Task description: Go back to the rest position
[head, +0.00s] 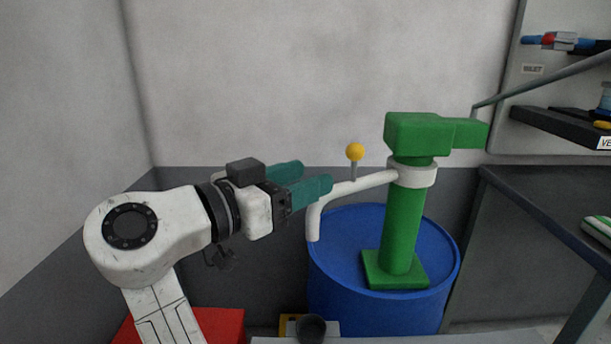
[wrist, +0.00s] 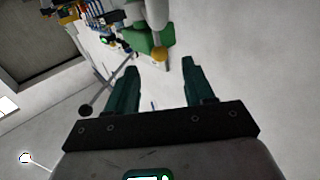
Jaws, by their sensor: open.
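My gripper (head: 310,178) is open and empty, with two teal fingers apart and pointing right and slightly up in the head view. It is held in the air left of the green pump (head: 403,225), level with the pump's white spout (head: 340,190). In the head view its fingertips overlap the left part of the spout; I cannot tell whether they touch. In the wrist view both fingers of my gripper (wrist: 160,75) show with a clear gap between them. The green pump and its white pipe (wrist: 157,12) appear beyond the fingertips there.
A blue barrel (head: 335,275) stands under the pump. A yellow ball knob (head: 355,152) sits on a short stem above the spout. A red box (head: 225,325) is low at the left. A dark bench (head: 540,215) and shelf (head: 555,128) are at right. The air above my gripper is clear.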

